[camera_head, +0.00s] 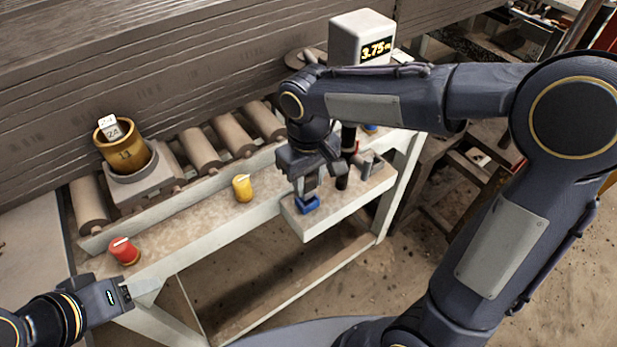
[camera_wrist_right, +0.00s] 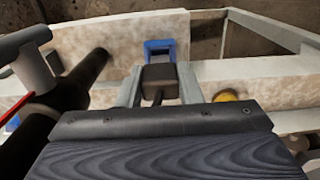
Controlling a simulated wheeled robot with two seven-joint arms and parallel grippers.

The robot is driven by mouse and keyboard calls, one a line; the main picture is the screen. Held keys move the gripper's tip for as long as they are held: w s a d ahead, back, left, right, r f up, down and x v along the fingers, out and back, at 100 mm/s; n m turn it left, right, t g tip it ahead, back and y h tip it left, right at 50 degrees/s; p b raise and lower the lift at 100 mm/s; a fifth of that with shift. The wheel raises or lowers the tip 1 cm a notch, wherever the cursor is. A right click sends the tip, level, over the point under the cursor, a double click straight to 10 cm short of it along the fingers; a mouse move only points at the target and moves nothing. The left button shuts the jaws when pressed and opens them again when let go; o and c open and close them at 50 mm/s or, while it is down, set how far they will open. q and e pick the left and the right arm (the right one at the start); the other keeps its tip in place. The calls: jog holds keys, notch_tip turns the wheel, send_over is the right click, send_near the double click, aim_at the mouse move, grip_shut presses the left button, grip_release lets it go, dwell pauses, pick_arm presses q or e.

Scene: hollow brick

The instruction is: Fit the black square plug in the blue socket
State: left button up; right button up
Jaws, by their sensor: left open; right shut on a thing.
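The blue socket (camera_head: 307,204) sits on the light ledge at the front right of the bench. It also shows in the right wrist view (camera_wrist_right: 160,44). My right gripper (camera_head: 309,187) is over the socket, pointing down. In the right wrist view it is shut on the black square plug (camera_wrist_right: 158,76), with a grey finger on each side. The plug overlaps the near edge of the socket in that view. I cannot tell whether it is above the socket or partly in it. My left gripper (camera_head: 141,291) is open and empty at the lower left, away from the socket.
A yellow cylinder (camera_head: 242,188) and a red one (camera_head: 124,251) stand on the bench. A black post (camera_head: 342,180) and a grey part (camera_head: 371,163) stand close right of my right gripper. A gold cup (camera_head: 124,146) and rollers (camera_head: 201,148) are behind. A display box (camera_head: 361,38) reads 3.75.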

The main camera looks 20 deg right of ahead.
jog(key=shift+f+b, duration=1)
jog(key=shift+f, duration=0.3)
jog(key=o, duration=1.1)
jog(key=shift+c, duration=0.2)
notch_tip(320, 180, up, 8)
jog(key=shift+f, duration=0.1)
